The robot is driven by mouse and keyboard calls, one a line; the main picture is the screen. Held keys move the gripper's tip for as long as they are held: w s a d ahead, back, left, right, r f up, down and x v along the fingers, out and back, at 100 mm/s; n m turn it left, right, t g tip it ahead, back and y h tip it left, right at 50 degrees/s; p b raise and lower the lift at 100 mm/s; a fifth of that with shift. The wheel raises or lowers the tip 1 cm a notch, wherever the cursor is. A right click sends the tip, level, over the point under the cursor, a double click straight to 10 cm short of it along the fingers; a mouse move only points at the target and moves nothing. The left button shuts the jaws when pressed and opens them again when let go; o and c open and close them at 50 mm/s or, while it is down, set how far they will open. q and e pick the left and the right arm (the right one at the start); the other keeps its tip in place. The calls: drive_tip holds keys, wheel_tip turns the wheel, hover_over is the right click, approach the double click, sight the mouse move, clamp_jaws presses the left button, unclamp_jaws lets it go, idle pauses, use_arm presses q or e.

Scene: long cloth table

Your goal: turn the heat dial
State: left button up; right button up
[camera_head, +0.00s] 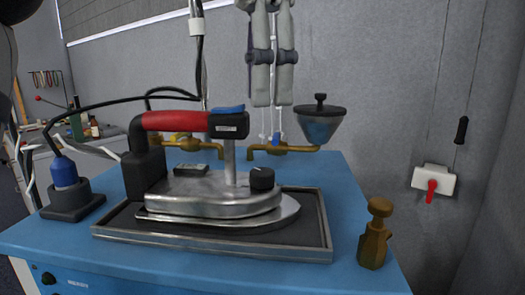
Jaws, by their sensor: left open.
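The heat dial appears to be the black round knob (262,179) on top of the front part of a silver iron (205,194). A white mark shows on its top, but its setting is too small to read. The iron has a red and black handle (180,121) and rests flat in a shallow dark tray (320,225). My left gripper (10,65) shows only as a cropped grey and dark part at the left edge. It is open, far to the left of the dial and apart from it. My right gripper is not in view.
The tray sits on a blue workstation (360,270). A blue plug-like part (65,172) stands left, a brass fitting (375,235) right. Brass taps (283,148) and a funnel-shaped cup (319,125) stand behind. A black cable arches over the left side. A small knob (48,278) is on the front.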

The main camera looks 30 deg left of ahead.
sight(262, 172)
use_arm(q)
wheel_tip(262, 172, down, 11)
drive_tip(key=shift+w+a+r, duration=0.1)
drive_tip(key=shift+a, duration=0.05)
clamp_jaws()
